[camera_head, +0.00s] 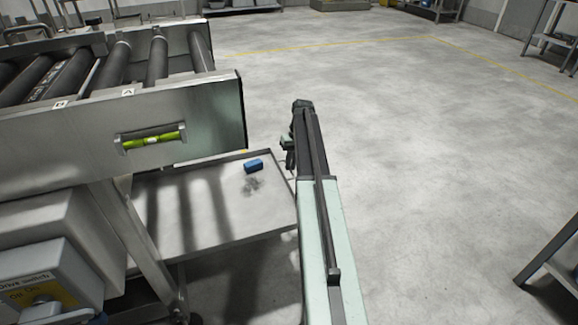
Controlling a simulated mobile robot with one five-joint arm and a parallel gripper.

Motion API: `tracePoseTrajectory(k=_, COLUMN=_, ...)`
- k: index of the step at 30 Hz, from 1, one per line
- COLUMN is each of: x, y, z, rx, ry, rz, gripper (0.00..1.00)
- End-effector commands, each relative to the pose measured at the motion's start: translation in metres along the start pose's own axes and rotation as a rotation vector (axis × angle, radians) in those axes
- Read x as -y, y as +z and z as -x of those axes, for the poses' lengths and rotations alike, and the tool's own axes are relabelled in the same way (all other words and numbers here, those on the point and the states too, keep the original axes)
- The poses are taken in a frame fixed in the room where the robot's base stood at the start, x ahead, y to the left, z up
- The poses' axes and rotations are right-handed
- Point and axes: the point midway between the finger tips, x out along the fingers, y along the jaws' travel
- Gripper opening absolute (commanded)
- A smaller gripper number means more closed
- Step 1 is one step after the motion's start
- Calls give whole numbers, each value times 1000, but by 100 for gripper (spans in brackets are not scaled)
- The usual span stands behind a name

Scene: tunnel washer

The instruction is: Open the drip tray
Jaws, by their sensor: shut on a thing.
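The drip tray (268,215) is a flat, shallow grey metal tray low under the roller conveyor. Part of it shows beyond the conveyor's end; the rest is hidden beneath the conveyor frame. A small blue block (253,166) and a dark stain lie on it. My gripper (289,148) is at the tray's right edge, shut on the tray's edge or handle. The fingertips are small and partly hidden by my arm, so the exact grip point is unclear. My arm also covers part of the tray's right side.
The roller conveyor (60,130) with a green spirit level (152,139) on its end plate stands above the tray. A grey switch box (40,275) is at lower left. Open concrete floor (430,150) lies to the right. A metal table (555,255) stands at the right edge.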

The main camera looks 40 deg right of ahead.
Motion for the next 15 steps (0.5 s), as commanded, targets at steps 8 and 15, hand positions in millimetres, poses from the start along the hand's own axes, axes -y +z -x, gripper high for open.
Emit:
tracePoseTrajectory(k=8, x=9, y=-6, z=-2, rx=-8, ry=1, rz=13, gripper=0)
tracePoseTrajectory(k=15, x=12, y=-6, z=-2, rx=-6, ry=0, rz=16, gripper=33)
